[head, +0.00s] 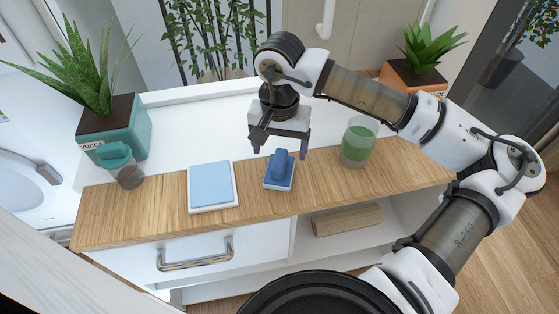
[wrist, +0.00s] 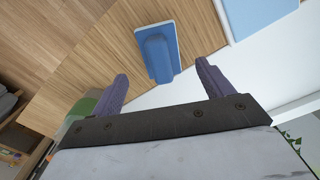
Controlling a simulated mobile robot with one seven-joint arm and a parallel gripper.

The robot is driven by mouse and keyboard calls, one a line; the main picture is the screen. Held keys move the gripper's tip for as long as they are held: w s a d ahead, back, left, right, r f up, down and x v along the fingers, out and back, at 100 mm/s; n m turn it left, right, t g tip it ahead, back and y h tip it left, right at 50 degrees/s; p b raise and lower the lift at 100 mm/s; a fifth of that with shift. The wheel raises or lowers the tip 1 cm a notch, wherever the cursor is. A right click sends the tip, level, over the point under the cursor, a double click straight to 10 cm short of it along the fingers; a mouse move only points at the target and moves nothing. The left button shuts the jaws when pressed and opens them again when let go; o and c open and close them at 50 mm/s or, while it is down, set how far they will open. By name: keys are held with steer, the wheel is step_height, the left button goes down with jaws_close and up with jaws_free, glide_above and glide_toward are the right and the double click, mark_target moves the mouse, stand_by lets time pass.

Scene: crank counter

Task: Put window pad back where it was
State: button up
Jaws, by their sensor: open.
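The window pad looks to be the small blue pad (head: 279,182) with a darker raised grip, lying on the wooden counter (head: 110,217). In the wrist view the pad (wrist: 172,32) lies ahead of my fingers, its grip pointing toward the space between them. My gripper (head: 279,150) is open and empty, pointing down just behind the pad in the head view. It also shows in the wrist view (wrist: 162,72), fingers apart on either side and not touching the pad. A light blue square on a white base (head: 212,186) lies left of the pad.
A glass of green liquid (head: 357,142) stands right of the pad. A teal-lidded cup (head: 124,168) and a teal planter (head: 128,125) stand at left, an orange planter (head: 410,78) at back right. A wooden block (head: 347,219) lies on the shelf below. A drawer handle (head: 196,262) juts out in front.

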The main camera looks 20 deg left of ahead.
mark_target(280, 159)
step_height(280, 159, up, 6)
steer(key=shift+f+b, duration=0.1)
steer(key=shift+b, duration=0.25)
